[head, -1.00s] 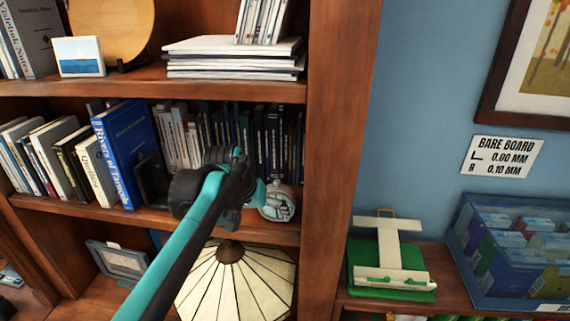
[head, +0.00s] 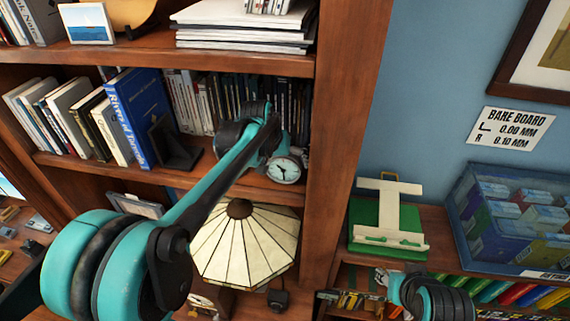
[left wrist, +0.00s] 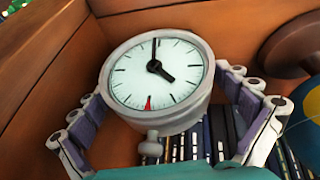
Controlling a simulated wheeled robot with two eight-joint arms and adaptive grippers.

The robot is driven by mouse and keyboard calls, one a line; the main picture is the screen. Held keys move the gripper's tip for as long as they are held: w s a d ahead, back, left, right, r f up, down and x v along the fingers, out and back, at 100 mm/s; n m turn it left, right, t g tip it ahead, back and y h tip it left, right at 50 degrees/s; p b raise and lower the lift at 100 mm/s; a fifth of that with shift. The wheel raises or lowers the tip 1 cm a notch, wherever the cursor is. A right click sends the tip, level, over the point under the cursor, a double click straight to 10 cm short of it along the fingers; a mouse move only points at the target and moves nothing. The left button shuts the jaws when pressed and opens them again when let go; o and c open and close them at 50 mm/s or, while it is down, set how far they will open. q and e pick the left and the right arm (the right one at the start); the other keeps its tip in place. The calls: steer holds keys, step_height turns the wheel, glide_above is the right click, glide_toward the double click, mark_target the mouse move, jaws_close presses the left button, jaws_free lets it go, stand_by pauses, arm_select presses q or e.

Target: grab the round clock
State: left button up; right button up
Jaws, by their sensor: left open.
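The round clock (head: 284,169) has a white face and a grey rim. It stands on the middle shelf near the bookcase's right upright, in front of dark books. My left gripper (head: 268,150) is at the clock in the head view, and the arm partly covers its left side. In the left wrist view the clock (left wrist: 156,72) fills the space between the two spread fingers of my left gripper (left wrist: 155,88). The fingers are open, one on each side of the rim; firm contact cannot be told. Part of my right arm shows at the lower right, its fingers unclear.
A paneled lampshade (head: 246,243) stands below the clock's shelf. A black bookend (head: 175,148) and a blue book (head: 137,115) are to the left. The wooden upright (head: 335,130) is close on the right. A blue bin (head: 500,225) and green stand (head: 388,222) are beyond it.

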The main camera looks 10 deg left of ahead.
arm_select(q)
steer(key=c, duration=1.3)
